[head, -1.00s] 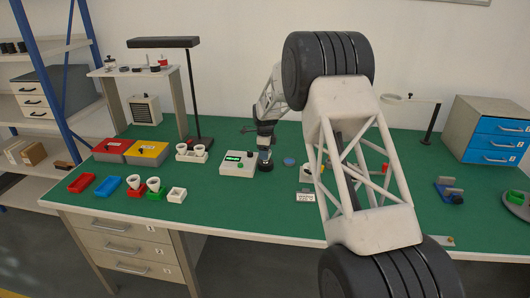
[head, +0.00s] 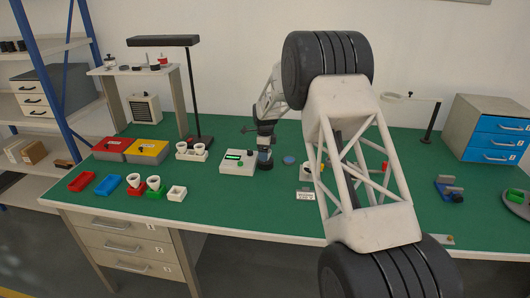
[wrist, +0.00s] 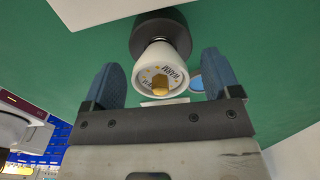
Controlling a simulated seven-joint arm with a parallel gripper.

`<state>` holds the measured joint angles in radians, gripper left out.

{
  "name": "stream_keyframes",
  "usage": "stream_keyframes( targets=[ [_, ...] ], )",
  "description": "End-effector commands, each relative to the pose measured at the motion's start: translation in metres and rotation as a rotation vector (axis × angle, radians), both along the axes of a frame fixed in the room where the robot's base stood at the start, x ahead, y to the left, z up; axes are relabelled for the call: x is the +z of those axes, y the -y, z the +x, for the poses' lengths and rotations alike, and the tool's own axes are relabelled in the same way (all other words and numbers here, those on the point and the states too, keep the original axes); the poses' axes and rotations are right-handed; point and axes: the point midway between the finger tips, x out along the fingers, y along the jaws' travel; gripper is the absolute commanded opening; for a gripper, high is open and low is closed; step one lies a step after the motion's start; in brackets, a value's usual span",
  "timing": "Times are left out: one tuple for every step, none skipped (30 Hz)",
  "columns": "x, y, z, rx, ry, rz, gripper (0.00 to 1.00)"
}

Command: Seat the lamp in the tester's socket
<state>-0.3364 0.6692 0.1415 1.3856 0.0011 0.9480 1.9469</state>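The tester (head: 238,168) is a white box with a lit green display, left of centre on the bench. A dark round socket (head: 265,166) stands at its right side, under my gripper (head: 265,155). In the wrist view, a white lamp (wrist: 150,58) marked "WARM", with a gold stub on the end facing me, stands at the dark round socket (wrist: 160,22). My gripper's two blue fingers (wrist: 161,82) are spread on either side of the lamp, with a gap on each side. Where lamp and socket meet is partly hidden, so I cannot tell how deep it sits.
White cup-shaped lamps stand in a white holder (head: 191,155), a red holder (head: 135,191) and a green holder (head: 156,193). A white block (head: 176,194) is empty. A blue disc (head: 289,160) lies to the right. My arm covers the right-centre bench.

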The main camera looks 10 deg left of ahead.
Motion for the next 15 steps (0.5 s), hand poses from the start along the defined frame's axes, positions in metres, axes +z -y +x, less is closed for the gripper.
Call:
stream_keyframes(
  targets=[
    [0.0, 0.0, 0.0, 0.0, 0.0, 0.0, 0.84],
    [0.0, 0.0, 0.0, 0.0, 0.0, 0.0, 0.84],
    [0.0, 0.0, 0.0, 0.0, 0.0, 0.0, 0.84],
    [0.0, 0.0, 0.0, 0.0, 0.0, 0.0, 0.84],
    [0.0, 0.0, 0.0, 0.0, 0.0, 0.0, 0.84],
    [0.0, 0.0, 0.0, 0.0, 0.0, 0.0, 0.84],
    [0.0, 0.0, 0.0, 0.0, 0.0, 0.0, 0.84],
    [0.0, 0.0, 0.0, 0.0, 0.0, 0.0, 0.84],
    [0.001, 0.0, 0.0, 0.0, 0.0, 0.0, 0.84],
    [0.001, 0.0, 0.0, 0.0, 0.0, 0.0, 0.84],
    [0.002, 0.0, 0.0, 0.0, 0.0, 0.0, 0.84],
    [0.004, 0.0, 0.0, 0.0, 0.0, 0.0, 0.84],
    [0.005, 0.0, 0.0, 0.0, 0.0, 0.0, 0.84],
    [0.007, 0.0, 0.0, 0.0, 0.0, 0.0, 0.84],
    [0.01, 0.0, 0.0, 0.0, 0.001, 0.0, 0.84]
  ],
)
